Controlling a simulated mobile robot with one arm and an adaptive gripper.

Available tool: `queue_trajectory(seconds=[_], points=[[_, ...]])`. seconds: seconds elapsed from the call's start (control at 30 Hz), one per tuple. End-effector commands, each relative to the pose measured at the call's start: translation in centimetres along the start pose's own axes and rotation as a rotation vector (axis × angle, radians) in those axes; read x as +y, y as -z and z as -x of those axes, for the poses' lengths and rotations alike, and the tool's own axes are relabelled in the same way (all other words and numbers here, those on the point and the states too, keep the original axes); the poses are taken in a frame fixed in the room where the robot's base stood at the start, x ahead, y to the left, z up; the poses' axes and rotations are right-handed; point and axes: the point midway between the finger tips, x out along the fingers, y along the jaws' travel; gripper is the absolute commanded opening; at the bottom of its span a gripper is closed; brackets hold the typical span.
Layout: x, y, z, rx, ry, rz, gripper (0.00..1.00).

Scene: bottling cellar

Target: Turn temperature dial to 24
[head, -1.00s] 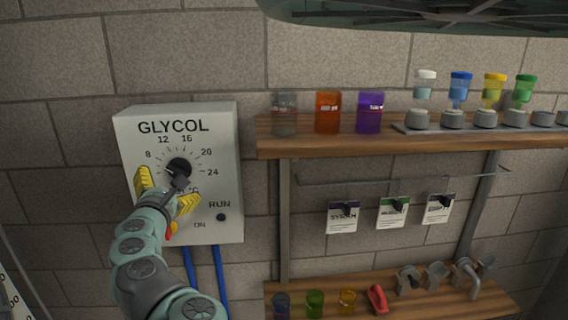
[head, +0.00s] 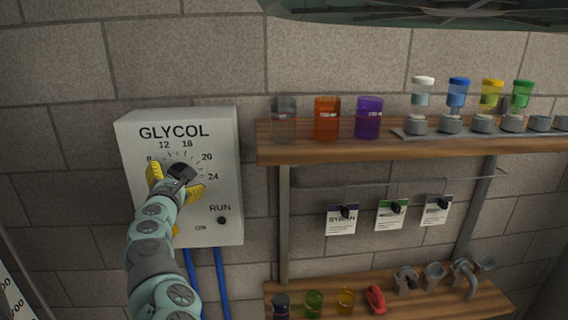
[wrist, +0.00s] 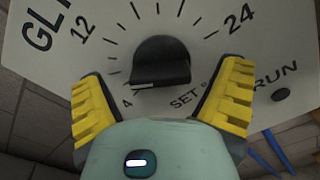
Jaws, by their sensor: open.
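The white GLYCOL box (head: 228,150) hangs on the wall at left in the head view. Its black temperature dial (head: 183,169) is partly hidden by my gripper (head: 176,182). In the wrist view the dial (wrist: 162,58) shows a pale pointer line on its lower left, toward the 4 end of the scale. The 12 and 24 marks are readable there. My gripper's yellow fingers are spread wide, one on each side of the dial. A gap shows between each finger and the dial, so it is open and empty.
A RUN knob (head: 222,220) sits at the box's lower right. Blue pipes (head: 221,280) run down below it. To the right, a wooden shelf (head: 400,152) carries jars and bottles, with tags hanging beneath. A lower shelf (head: 440,300) holds cups and fittings.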

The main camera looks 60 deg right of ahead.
Motion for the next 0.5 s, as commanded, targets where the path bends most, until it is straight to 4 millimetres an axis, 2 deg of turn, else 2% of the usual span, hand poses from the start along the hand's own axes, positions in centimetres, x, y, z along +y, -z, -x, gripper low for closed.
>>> queue_trajectory(seconds=[0.23,0.5], points=[[0.08,0.06,0.00,0.001,-0.002,0.000,0.92],[0.06,0.04,0.00,0.001,-0.001,0.000,0.65]])
